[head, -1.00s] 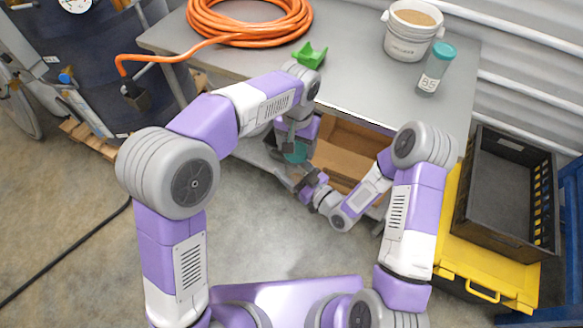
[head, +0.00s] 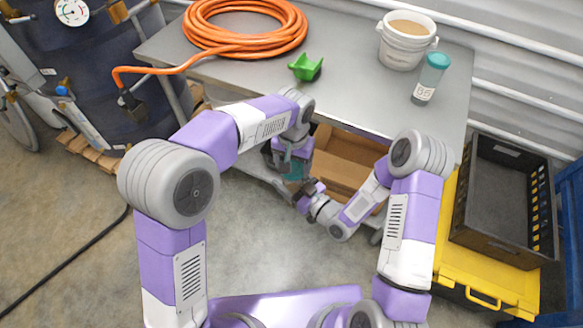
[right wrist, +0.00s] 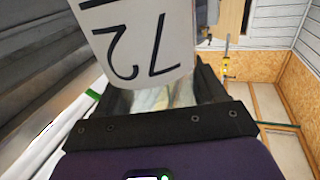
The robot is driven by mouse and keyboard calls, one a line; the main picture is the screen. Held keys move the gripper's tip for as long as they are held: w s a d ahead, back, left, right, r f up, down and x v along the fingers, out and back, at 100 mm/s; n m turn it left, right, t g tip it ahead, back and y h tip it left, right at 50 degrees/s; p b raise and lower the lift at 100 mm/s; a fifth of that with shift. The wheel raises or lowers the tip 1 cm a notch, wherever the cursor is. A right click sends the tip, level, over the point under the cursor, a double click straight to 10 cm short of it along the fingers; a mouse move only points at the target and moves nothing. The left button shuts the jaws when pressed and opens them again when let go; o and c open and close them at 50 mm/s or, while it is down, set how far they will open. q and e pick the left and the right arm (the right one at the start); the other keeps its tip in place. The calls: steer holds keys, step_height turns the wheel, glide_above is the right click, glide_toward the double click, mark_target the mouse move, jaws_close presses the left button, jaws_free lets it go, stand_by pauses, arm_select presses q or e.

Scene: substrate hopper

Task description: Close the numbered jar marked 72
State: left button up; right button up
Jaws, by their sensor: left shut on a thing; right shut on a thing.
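The jar marked 72 (right wrist: 145,45) fills the top of the right wrist view, its white label upside down and close to the camera. My right gripper (right wrist: 165,95) is shut on this jar, below the table's front edge; it also shows in the head view (head: 306,192). My left gripper (head: 291,168) is just above the right one, pointing down and shut on a teal thing (head: 297,170) that looks like a lid. The jar's body is mostly hidden in the head view, and I cannot tell whether the lid touches its mouth.
On the grey table (head: 345,85) are an orange hose coil (head: 245,40), a green scoop (head: 305,67), a white bucket (head: 405,50) and a teal-lidded jar marked 85 (head: 430,80). A cardboard box (head: 345,160) is under the table. A black crate (head: 500,195) stands right.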

mark_target(293, 189)
arm_select(q)
steer(key=shift+f, duration=0.1)
steer(key=shift+f, duration=0.8)
steer(key=shift+a+f, duration=0.15)
steer(key=shift+f, duration=0.85)
stand_by(0.4)
steer(key=shift+r, duration=0.25)
steer(key=shift+r, duration=0.3)
stand_by(0.6)
steer(key=shift+f, duration=0.15)
stand_by(0.7)
steer(key=shift+f, duration=0.35)
stand_by(0.4)
